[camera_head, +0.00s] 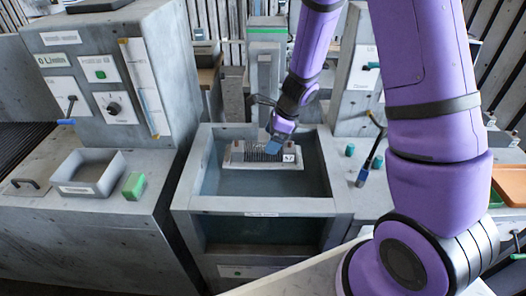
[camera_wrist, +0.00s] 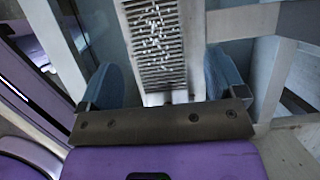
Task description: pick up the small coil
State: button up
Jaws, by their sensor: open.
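The small coil, a grey block with a row of thin fins (camera_head: 258,154), lies in the grey open-topped basin (camera_head: 262,206), near its back wall. A small white label is at its right end. My gripper (camera_head: 273,146) is over the right part of the coil, pointing down. In the wrist view the finned coil (camera_wrist: 155,45) runs up the picture between my two blue fingers (camera_wrist: 164,72). The fingers are apart, one on each side of it, with a visible gap on the left. I cannot tell how far above the coil the fingertips are.
A grey tray (camera_head: 88,188) and a green block (camera_head: 133,186) are on the left bench, below a control panel (camera_head: 103,75). A blue-handled tool (camera_head: 363,174) and teal pegs (camera_head: 350,150) are right of the basin. The basin's front part looks empty.

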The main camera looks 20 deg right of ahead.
aim_at(263, 146)
jog(key=shift+a+x, duration=0.2)
jog(key=shift+x, duration=2.7)
jog(key=shift+r, duration=0.1)
jog(key=c, duration=1.3)
jog(key=shift+o, duration=0.2)
jog(key=shift+r, duration=0.1)
notch_tip(263, 146, up, 10)
jog(key=shift+f, duration=0.1)
